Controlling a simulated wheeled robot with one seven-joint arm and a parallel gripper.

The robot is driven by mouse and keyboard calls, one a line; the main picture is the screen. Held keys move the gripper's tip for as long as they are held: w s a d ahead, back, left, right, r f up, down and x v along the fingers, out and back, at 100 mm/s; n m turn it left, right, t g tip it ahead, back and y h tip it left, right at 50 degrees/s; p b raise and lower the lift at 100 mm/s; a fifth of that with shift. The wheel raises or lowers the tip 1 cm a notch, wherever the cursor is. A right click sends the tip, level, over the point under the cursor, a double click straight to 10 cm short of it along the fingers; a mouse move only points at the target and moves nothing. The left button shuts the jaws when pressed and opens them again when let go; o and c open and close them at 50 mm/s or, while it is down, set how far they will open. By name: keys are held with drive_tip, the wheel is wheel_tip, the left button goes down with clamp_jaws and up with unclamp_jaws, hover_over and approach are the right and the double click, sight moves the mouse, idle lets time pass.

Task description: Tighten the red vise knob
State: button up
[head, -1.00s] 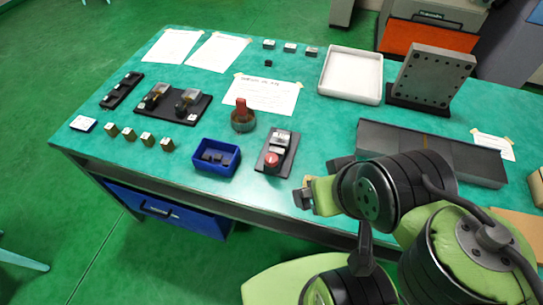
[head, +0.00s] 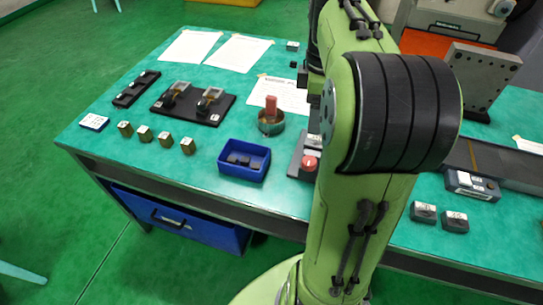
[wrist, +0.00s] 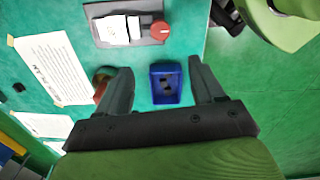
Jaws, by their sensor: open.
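The small vise on a dark base plate shows in the head view (head: 296,166), partly hidden behind my arm. Its red knob (head: 309,162) faces the table's front edge. In the wrist view the vise (wrist: 112,30) lies at the top, with a pale labelled block in it and the red knob (wrist: 160,29) at its right end. My gripper (wrist: 160,68) is open and empty, its fingers apart above the table, and the knob lies beyond the fingertips. In the head view my gripper is mostly hidden behind my arm.
A blue bin (head: 244,160) with dark pieces stands left of the vise. Behind it is a round pot (head: 271,126) with a red block. Brass blocks (head: 144,132) stand in a row at the left. Small grey blocks (head: 424,211) lie right of my arm.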

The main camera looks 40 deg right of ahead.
sight(310, 160)
drive_tip(key=f+b, duration=0.2)
drive_tip(key=f, duration=0.3)
drive_tip(key=f+b, duration=0.3)
drive_tip(key=f, duration=0.2)
drive_tip(key=f+b, duration=0.2)
drive_tip(key=f, duration=0.3)
drive_tip(key=shift+s+d+f, duration=0.2)
drive_tip(key=shift+s+f, duration=0.1)
drive_tip(key=shift+f, duration=0.05)
drive_tip(key=c, duration=1.1)
drive_tip(key=shift+o, duration=0.2)
drive_tip(key=shift+r, duration=0.1)
